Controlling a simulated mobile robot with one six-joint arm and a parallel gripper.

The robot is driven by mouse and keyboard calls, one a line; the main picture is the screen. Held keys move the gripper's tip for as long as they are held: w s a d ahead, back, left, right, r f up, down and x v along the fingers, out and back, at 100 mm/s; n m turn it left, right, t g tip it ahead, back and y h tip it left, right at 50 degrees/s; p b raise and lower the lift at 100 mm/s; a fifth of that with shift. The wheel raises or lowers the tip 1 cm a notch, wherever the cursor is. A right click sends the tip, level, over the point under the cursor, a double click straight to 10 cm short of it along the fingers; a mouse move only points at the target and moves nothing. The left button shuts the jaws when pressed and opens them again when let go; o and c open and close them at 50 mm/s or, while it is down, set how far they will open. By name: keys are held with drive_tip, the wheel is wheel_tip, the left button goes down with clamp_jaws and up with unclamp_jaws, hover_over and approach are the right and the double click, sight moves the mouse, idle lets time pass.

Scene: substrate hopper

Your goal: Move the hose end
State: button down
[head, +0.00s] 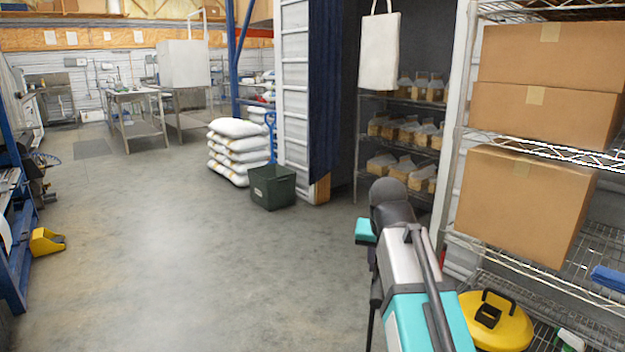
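I cannot make out a hose end in the head view. My arm, in teal, silver and black, rises from the bottom edge right of centre. Its upper end is a dark rounded joint in front of the dark alcove. I cannot make out any gripper fingers, and the arm hides part of the floor and shelving behind it.
White sacks (236,150) and a dark green bin (272,187) stand ahead. A yellow object (46,241) lies left. The middle floor is clear.

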drive_tip(key=n, duration=0.1)
drive_tip(key=s+n, duration=0.1)
drive_tip(key=y, duration=0.1)
drive_tip(key=shift+s+a+f+n, duration=0.25)
drive_tip(key=shift+f+n, duration=0.05)
drive_tip(key=shift+n, duration=0.1)
drive_tip(key=shift+r+p, duration=0.3)
wheel_tip(320, 180, up, 25)
drive_tip(key=w+p, duration=0.2)
drive_tip(key=p, duration=2.8)
drive_tip(key=shift+w+f, duration=0.15)
drive_tip(key=shift+w, duration=0.25)
drive_tip(key=shift+f, duration=0.1)
drive_tip(key=s+f, duration=0.5)
drive_tip(key=f, duration=0.1)
drive_tip(key=shift+f, duration=0.25)
drive_tip(key=shift+s, duration=0.1)
